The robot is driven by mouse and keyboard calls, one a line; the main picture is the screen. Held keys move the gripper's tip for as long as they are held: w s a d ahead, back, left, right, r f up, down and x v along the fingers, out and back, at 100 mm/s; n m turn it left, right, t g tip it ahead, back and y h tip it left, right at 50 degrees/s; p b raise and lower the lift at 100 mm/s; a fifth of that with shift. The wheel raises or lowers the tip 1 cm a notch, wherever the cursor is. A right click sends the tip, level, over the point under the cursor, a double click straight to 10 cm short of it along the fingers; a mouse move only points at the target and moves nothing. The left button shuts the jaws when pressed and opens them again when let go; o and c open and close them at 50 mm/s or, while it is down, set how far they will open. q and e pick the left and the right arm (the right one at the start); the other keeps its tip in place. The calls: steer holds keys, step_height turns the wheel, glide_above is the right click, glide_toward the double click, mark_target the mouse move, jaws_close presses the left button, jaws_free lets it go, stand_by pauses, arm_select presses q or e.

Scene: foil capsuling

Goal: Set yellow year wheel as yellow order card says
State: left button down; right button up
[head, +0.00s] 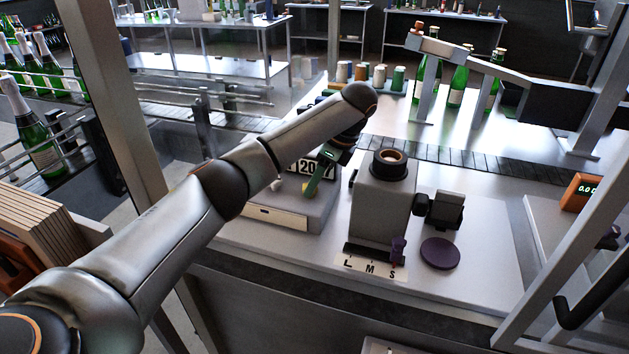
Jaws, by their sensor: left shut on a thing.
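The date stamp unit (262,214) is a pale grey box left of centre on the bench. Its white number display (308,168) shows black digits, "1", "2", "0" and part of another, the rest covered by my arm. A small yellow part (309,188), apparently the yellow year wheel, shows below the digits. My left gripper (312,188) reaches down over the unit with its dark green fingers shut at this yellow part. The fingers hide much of the wheel, and its setting cannot be read. I cannot make out a yellow order card. My right gripper is not in view.
A grey capsuling machine (381,205) stands right of the unit, with an L M S plate (370,267) in front and a purple disc (440,252) beside it. Green bottles (458,85) and spools (361,74) stand behind the conveyor (480,160).

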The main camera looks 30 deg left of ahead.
arm_select(q)
steer(key=shift+r, duration=0.1)
stand_by(0.3)
steer(key=shift+c, duration=2.2)
jaws_free()
steer(key=v, duration=1.2)
steer(key=shift+r, duration=0.15)
